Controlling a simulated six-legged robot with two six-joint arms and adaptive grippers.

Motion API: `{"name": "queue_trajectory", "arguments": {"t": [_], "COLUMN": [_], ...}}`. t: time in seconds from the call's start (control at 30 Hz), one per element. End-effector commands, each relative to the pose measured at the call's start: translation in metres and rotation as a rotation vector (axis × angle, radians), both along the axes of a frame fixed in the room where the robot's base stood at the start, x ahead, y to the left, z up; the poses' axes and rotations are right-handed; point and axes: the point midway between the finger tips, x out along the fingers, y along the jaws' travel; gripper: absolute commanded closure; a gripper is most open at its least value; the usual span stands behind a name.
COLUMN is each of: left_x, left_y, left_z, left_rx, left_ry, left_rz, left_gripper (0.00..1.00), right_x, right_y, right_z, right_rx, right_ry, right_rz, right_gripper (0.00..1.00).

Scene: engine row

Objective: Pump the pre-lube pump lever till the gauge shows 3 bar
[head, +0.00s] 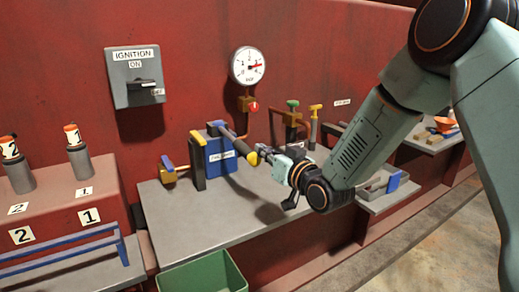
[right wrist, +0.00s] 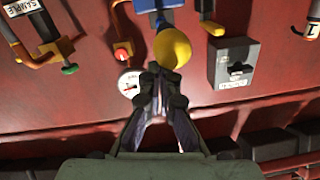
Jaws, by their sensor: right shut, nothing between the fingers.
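The blue pre-lube pump (head: 219,155) stands on the grey bench, with a dark lever (head: 237,144) slanting down to the right from its top. The lever ends in a yellow knob (head: 253,158), which shows large in the right wrist view (right wrist: 172,48). My right gripper (head: 268,154) is shut and empty, its fingertips right at the knob; I cannot tell whether they touch it. The round white gauge (head: 247,66) hangs on the red wall above; its red pointer is towards the right side, the exact reading too small to tell. My left gripper is not in view.
An ignition switch box (head: 134,77) is on the wall at left. A green bin (head: 204,274) is below the bench front. The bench front is clear.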

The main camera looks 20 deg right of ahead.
Motion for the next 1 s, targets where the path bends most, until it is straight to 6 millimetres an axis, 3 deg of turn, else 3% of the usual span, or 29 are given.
{"name": "queue_trajectory", "arguments": {"t": [0.2,0.43,1.0], "left_x": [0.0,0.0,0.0], "left_y": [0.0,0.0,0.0], "left_z": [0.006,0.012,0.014], "left_rx": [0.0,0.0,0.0], "left_ry": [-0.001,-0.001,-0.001], "left_rz": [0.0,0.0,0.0], "left_gripper": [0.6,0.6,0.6], "right_x": [-0.038,-0.064,-0.077], "right_y": [-0.008,-0.013,-0.014], "right_z": [-0.001,-0.002,-0.003], "right_rx": [0.005,0.002,-0.001], "right_ry": [0.001,-0.002,-0.005], "right_rz": [-0.003,-0.003,0.0], "right_gripper": [1.0,1.0,1.0]}}
